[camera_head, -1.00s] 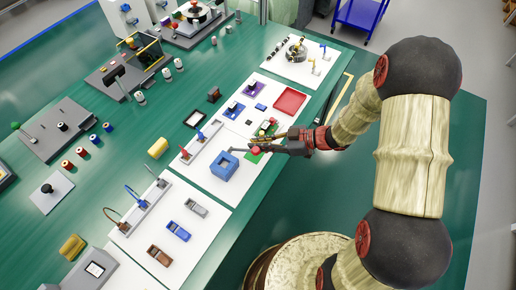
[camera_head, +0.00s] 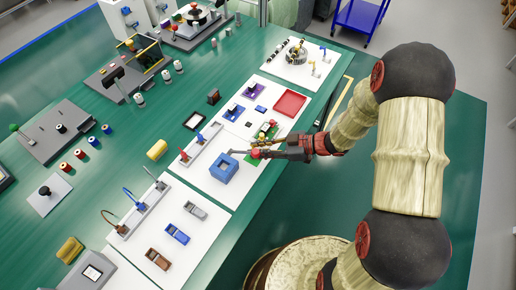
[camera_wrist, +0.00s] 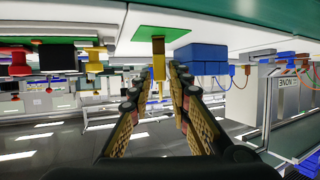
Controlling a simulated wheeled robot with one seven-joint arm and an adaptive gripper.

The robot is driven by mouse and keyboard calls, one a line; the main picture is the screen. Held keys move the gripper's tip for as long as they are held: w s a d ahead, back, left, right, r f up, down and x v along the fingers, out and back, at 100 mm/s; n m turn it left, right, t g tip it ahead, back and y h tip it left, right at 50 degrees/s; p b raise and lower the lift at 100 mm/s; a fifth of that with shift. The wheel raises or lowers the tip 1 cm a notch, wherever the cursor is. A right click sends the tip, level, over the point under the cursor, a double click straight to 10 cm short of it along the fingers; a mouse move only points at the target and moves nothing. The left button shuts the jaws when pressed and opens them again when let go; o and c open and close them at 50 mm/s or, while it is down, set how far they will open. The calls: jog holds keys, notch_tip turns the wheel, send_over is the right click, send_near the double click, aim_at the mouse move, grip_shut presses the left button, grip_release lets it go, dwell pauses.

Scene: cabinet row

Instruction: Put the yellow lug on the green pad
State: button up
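The wrist view is upside down, with the worktop along its top. The yellow lug (camera_wrist: 158,62) stands upright at the green pad (camera_wrist: 142,33), its base appearing to meet the pad's surface. My gripper (camera_wrist: 160,82) has its two fingers spread on either side of the lug, with visible gaps. In the head view my gripper (camera_head: 246,152) is low over the white board beside the blue box. There the lug cannot be made out, and my gripper covers most of the pad.
Red and yellow knobs (camera_wrist: 95,60) stand on the other side. A red tray (camera_head: 291,103) lies farther along the board.

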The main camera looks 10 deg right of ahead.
jog(key=shift+d+r, duration=0.25)
jog(key=p+v, duration=0.5)
jog(key=v, duration=0.6)
jog(key=w+d+r+m+t+h, duration=0.2)
jog(key=w+d+r+t+h, duration=0.4)
jog(key=w+r, duration=0.45)
jog(key=w+d+r+m+t+h, duration=0.1)
jog(key=w+d+r+m+h, duration=0.1)
jog(key=d+r+m+h, duration=0.55)
jog(key=s+r+m+g+h, duration=0.2)
jog(key=s+r+m+h, duration=0.1)
jog(key=s+r, duration=0.75)
jog(key=s+a+f+m+g+y, duration=0.1)
jog(key=s+a, duration=0.4)
jog(key=s, duration=0.4)
jog(key=s+a+f+m+g+y, duration=0.1)
jog(key=s+a+g+y, duration=0.1)
jog(key=s+a, duration=0.3)
jog(key=s, duration=0.4)
jog(key=shift+s+a, duration=0.2)
